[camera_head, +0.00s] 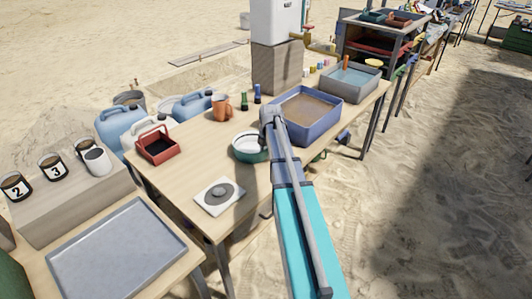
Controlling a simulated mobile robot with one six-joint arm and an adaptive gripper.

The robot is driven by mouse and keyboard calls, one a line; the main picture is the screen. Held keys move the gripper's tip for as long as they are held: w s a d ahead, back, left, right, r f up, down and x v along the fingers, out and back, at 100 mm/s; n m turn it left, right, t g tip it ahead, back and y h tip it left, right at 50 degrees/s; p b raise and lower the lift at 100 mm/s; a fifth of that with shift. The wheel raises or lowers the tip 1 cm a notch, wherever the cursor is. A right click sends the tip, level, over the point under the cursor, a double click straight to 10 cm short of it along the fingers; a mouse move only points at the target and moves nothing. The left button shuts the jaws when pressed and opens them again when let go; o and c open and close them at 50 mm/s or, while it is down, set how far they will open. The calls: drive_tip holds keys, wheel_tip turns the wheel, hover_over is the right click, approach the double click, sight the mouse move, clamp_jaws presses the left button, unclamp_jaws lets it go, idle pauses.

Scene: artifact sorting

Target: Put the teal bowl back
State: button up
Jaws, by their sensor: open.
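The teal bowl (250,155) stands upright on the wooden table, near the middle of the picture. Its outside is teal and its inside looks white. My arm reaches in from the lower right, and its end with my gripper (268,117) is just right of and behind the bowl's rim. The gripper is open. Its fingertips are too small and hidden to make out, so I cannot tell whether they touch the bowl. A white square plate with a grey round piece (219,195) lies in front of the bowl.
A blue tray of brownish contents (328,128) and a grey water basin (345,97) stand on the right. An orange mug (221,107), green and blue small bottles and a red caddy (158,157) stand at the left and back. A grey tray (118,250) lies lower left.

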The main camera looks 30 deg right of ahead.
wheel_tip(320, 180, up, 12)
drive_tip(key=s+p, duration=0.1)
drive_tip(key=p, duration=1)
drive_tip(key=shift+d+f, duration=0.2)
drive_tip(key=shift+f, duration=0.05)
drive_tip(key=shift+s, duration=0.1)
drive_tip(key=s+a+m, duration=0.9)
drive_tip(key=a+m, duration=0.2)
drive_tip(key=a, duration=0.2)
drive_tip(key=s+a+m+g, duration=0.1)
drive_tip(key=s+a+m, duration=0.8)
drive_tip(key=a+m, duration=0.2)
drive_tip(key=shift+a, duration=1.2)
